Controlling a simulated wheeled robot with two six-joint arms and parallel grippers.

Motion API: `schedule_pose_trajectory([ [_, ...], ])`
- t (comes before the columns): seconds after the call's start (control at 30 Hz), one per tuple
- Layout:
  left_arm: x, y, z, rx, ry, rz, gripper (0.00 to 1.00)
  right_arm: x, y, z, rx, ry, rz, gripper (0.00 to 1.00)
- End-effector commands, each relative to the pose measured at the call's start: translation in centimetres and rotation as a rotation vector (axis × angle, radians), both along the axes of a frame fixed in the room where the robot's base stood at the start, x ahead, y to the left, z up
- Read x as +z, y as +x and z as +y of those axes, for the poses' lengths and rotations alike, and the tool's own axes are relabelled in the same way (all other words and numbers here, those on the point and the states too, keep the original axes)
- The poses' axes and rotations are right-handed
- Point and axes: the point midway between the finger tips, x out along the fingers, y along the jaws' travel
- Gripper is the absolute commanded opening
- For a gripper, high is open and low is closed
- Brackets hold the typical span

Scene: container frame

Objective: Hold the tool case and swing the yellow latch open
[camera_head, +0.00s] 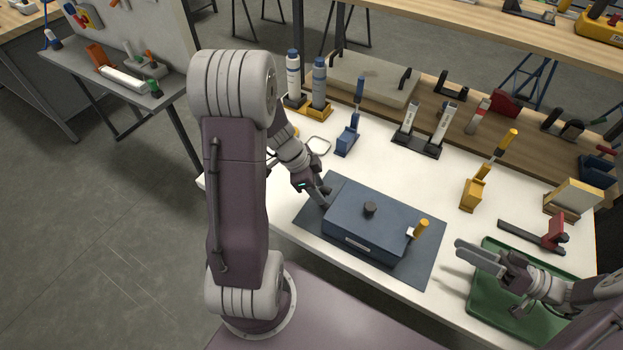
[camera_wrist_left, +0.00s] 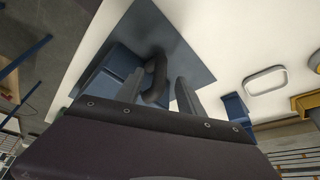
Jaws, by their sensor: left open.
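The blue tool case (camera_head: 362,230) stands closed on a dark mat (camera_head: 425,262), with a black knob (camera_head: 370,209) on its lid. The yellow latch (camera_head: 422,227) sticks up at the case's right end. My left gripper (camera_head: 325,193) is at the case's left end. In the left wrist view, a dark curved handle (camera_wrist_left: 156,76) lies between the open fingers of my left gripper (camera_wrist_left: 160,92), beside the blue case (camera_wrist_left: 118,62). My right gripper (camera_head: 468,252) is to the right of the latch, apart from it, above the green tray. Its finger gap is unclear.
The green tray (camera_head: 482,298) lies at the right front. White table (camera_head: 440,215) is bare between the case and these tools.

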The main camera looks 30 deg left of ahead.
Motion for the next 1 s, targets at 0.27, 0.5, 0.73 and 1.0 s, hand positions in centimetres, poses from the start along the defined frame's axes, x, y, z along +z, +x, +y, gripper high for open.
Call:
schedule_pose_trajectory([
  [0.27, -3.0, 0.7, -1.0, -0.002, 0.002, 0.001, 0.45, 0.0, 0.0, 0.0, 0.0, 0.0, 0.0, 0.36],
  [0.5, -3.2, 0.7, -1.1, -0.001, 0.002, -0.001, 0.45, 0.0, 0.0, 0.0, 0.0, 0.0, 0.0, 0.36],
  [0.73, -3.1, 0.7, -1.1, -0.001, 0.002, -0.001, 0.0, 0.0, 0.0, 0.0, 0.0, 0.0, 0.0, 0.36],
  [1.0, -3.1, 0.7, -1.0, 0.0, 0.001, 0.0, 0.0, 0.0, 0.0, 0.0, 0.0, 0.0, 0.0, 0.36],
])
